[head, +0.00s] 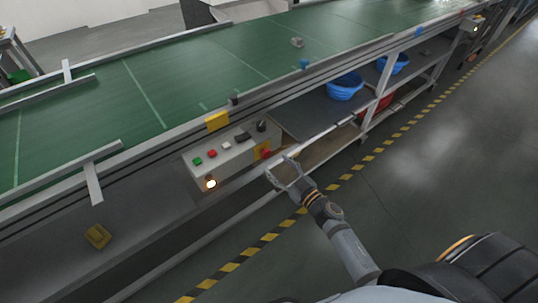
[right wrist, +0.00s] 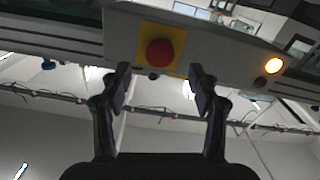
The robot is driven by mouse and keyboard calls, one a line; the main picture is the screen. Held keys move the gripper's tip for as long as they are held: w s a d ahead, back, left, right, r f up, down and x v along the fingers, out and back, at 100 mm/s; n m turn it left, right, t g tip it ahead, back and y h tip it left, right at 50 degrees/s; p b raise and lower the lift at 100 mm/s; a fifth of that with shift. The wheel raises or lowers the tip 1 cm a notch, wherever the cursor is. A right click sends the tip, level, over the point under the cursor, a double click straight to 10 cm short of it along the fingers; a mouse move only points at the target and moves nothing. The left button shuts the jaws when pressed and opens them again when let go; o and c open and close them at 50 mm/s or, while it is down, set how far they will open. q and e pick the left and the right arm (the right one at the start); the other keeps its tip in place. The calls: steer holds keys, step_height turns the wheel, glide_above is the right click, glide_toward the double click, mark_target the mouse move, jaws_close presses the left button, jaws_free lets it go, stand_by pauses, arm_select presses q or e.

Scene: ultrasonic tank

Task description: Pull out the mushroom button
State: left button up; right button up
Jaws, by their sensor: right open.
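The red mushroom button (head: 267,154) sits on a yellow plate on the front side of a grey control box (head: 232,154) under the conveyor edge. In the right wrist view the round red button (right wrist: 160,53) shows on its yellow square (right wrist: 146,33), just beyond the fingertips. My right gripper (head: 283,169) is open, in front of the button and a little below it. In the right wrist view its two fingers (right wrist: 160,77) stand apart with nothing between them. Whether the fingers touch the button cannot be told. My left gripper is not in view.
Green, red and other switches (head: 226,145) sit on top of the box, and a lit orange lamp (head: 211,184) is on its front. The green conveyor (head: 190,82) runs behind. Blue baskets (head: 345,88) stand on the shelf at right. The floor (head: 440,150) is clear.

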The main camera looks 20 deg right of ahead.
mark_target(267, 155)
steer(key=x, duration=0.5)
steer(key=shift+w+a, duration=0.1)
steer(key=shift+w, duration=0.15)
steer(key=shift+c, duration=0.6)
jaws_close()
